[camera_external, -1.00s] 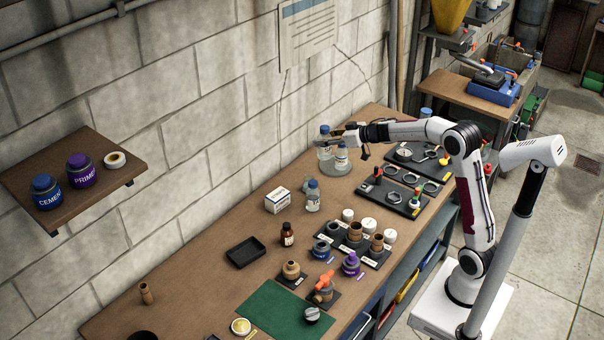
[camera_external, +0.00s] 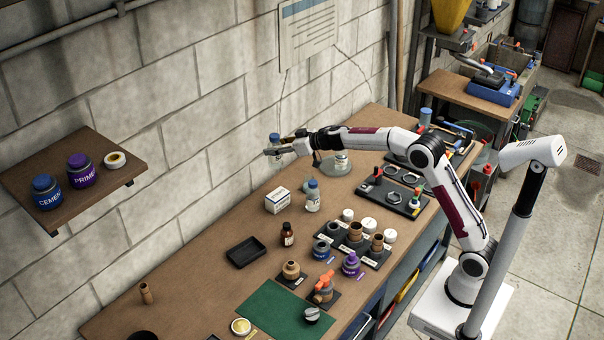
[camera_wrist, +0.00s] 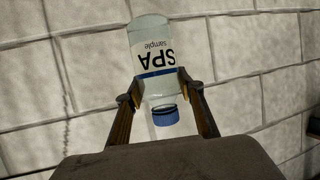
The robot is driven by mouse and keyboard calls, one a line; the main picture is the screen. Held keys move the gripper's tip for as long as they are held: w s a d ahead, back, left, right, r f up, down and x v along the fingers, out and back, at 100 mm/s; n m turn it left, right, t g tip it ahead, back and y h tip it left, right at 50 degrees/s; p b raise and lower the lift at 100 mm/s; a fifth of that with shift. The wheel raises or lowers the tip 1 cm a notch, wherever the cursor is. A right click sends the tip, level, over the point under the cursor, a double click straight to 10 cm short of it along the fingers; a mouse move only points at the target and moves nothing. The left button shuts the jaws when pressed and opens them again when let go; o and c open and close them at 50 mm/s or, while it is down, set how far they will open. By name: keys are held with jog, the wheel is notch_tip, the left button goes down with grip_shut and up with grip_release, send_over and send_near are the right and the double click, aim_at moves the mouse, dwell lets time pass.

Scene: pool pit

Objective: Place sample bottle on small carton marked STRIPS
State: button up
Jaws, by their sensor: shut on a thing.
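My gripper (camera_external: 274,150) is shut on the sample bottle (camera_wrist: 152,50), a clear bottle with a blue cap and a white label reading "SPA Sample". In the wrist view the bottle is between both fingers, with its cap towards the camera's lower side. In the external view the bottle (camera_external: 274,138) shows only partly at the gripper, held in the air. The small white carton (camera_external: 278,200) stands on the bench below the gripper. Its marking is too small to read here.
Another blue-capped bottle (camera_external: 312,196) stands close to the right of the carton. A brown bottle (camera_external: 287,234) and a black tray (camera_external: 246,252) are nearer the front. A round grey stand (camera_external: 337,168) with a small bottle (camera_external: 341,160) is behind. The bench left of the carton is clear.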

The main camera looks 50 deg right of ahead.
aim_at(281, 156)
jog(key=shift+f, duration=2.25)
jog(key=shift+f, duration=0.1)
notch_tip(281, 156, down, 6)
jog(key=shift+f, duration=0.1)
jog(key=shift+f, duration=1.8)
jog(key=shift+f, duration=0.1)
jog(key=o, duration=1.2)
jog(key=shift+f, duration=0.1)
jog(key=shift+s+d+r, duration=0.1)
jog(key=shift+r, duration=0.1)
